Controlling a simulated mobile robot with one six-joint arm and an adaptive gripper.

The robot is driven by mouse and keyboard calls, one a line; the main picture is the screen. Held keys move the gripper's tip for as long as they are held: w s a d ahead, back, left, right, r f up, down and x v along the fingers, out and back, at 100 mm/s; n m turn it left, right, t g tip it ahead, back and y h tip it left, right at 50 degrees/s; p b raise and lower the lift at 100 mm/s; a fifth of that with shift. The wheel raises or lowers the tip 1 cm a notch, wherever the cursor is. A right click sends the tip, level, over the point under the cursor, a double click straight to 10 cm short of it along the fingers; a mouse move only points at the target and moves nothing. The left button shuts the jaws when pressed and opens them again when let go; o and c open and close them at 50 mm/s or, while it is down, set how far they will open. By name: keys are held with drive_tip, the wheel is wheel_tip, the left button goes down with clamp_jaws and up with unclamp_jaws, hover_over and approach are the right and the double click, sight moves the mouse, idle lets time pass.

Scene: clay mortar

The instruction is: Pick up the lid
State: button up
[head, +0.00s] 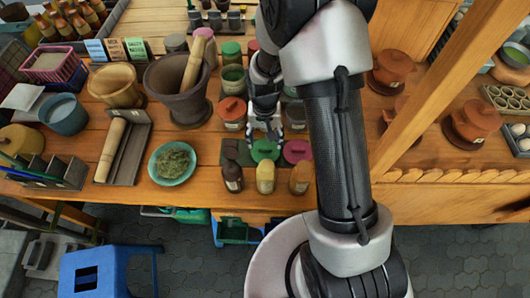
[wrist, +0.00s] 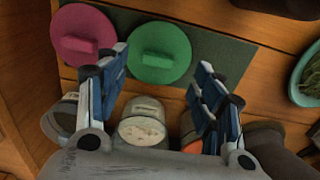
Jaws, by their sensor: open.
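A round green lid (head: 265,151) with a raised bar handle lies on a dark mat (head: 235,150). A pink lid (head: 298,151) lies on the mat at its right. In the wrist view the green lid (wrist: 160,52) is ahead of the fingertips and the pink lid (wrist: 82,35) is to its left. My gripper (head: 265,137) points down just behind the green lid in the head view. In the wrist view my gripper (wrist: 162,64) is open and empty, its fingers spread to either side of the green lid's near edge. Whether they touch it I cannot tell.
An orange-lidded jar (head: 232,112) stands close left of my gripper. Several small bottles (head: 265,178) stand along the table's front edge. A bowl of herbs (head: 172,163) and a dark mortar (head: 180,88) are at the left. An open jar (wrist: 142,122) shows between my fingers.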

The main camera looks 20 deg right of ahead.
sight(265, 147)
drive_tip(key=f, duration=0.2)
drive_tip(key=f+b, duration=0.1)
drive_tip(key=f, duration=0.1)
drive_tip(key=f+b, duration=0.1)
drive_tip(key=shift+w+d+f, duration=0.2)
drive_tip(key=shift+w+f, duration=0.15)
drive_tip(key=shift+f, duration=0.05)
drive_tip(key=shift+r, duration=0.1)
drive_tip(key=shift+c, duration=0.4)
drive_tip(key=c, duration=0.9)
drive_tip(key=shift+r, duration=0.1)
